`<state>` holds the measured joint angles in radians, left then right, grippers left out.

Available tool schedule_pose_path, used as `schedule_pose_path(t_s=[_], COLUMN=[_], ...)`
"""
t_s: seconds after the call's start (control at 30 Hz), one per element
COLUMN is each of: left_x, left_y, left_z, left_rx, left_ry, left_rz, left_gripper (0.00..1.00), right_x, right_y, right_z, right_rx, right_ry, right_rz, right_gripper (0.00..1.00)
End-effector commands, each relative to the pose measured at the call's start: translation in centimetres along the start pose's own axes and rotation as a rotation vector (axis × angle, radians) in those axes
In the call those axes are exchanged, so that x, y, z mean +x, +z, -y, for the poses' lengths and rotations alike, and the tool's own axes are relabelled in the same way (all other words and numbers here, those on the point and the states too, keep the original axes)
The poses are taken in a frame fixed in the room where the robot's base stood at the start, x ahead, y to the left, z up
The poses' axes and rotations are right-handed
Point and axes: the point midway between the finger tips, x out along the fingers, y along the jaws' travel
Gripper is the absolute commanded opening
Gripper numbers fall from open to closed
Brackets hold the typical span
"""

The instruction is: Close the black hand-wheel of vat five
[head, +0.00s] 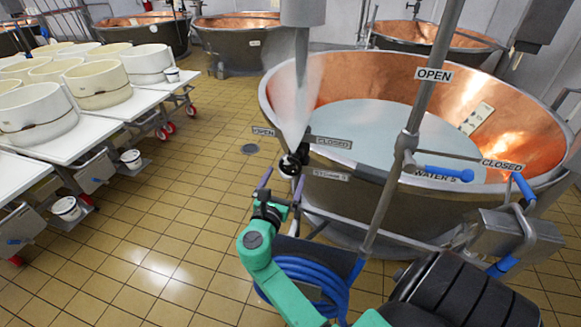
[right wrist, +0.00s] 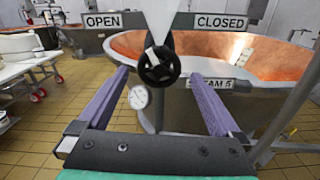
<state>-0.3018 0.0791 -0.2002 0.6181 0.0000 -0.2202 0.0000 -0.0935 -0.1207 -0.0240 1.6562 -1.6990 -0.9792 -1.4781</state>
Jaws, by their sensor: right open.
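The black hand-wheel (head: 292,163) sits on a pipe at the near left rim of the large copper vat (head: 283,90). In the right wrist view the hand-wheel (right wrist: 159,65) is centred, between an OPEN sign (right wrist: 103,21) on the left and a CLOSED sign (right wrist: 219,22) on the right. A label ending in "AM 5" (right wrist: 219,83) is beside it, partly covered by a finger. My right gripper (head: 281,183) is open and empty, just short of the wheel. Its two purple fingers point at the wheel, one to each side, with no contact visible. My left gripper is out of view.
A slanted pipe (head: 385,200) with another OPEN sign (head: 433,74) rises right of my arm. A blue coiled hose (head: 320,275) hangs below. A round gauge (right wrist: 138,97) is under the wheel. White tables with moulds (head: 130,108) stand left; tiled floor between is clear.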

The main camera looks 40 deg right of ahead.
Motion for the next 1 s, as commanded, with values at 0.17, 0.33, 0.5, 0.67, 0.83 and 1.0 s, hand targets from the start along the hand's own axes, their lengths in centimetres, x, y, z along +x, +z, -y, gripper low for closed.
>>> schedule_pose_path(t_s=[0.17, 0.33, 0.5, 0.67, 0.83, 1.0], left_x=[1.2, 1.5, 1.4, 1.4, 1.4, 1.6], left_y=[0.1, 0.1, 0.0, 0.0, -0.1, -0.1], left_z=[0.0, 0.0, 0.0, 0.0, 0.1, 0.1], left_rx=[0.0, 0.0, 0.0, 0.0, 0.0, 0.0], left_ry=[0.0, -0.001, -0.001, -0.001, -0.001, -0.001], left_rz=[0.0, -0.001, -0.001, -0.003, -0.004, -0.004], left_gripper=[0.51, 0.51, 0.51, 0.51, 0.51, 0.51], right_x=[4.2, 6.0, 6.2, 6.1, 6.1, 6.1], right_y=[-0.2, -0.1, 0.0, 0.0, -0.1, -0.1], right_z=[0.0, 0.0, 0.0, 0.0, 0.0, 0.0], right_rx=[0.001, 0.001, 0.001, 0.001, 0.001, 0.014], right_ry=[0.0, 0.001, 0.002, 0.001, 0.001, 0.001], right_rz=[0.002, -0.001, -0.001, -0.002, -0.002, -0.002], right_gripper=[1.0, 1.0, 1.0, 0.66, 0.27, 0.28])
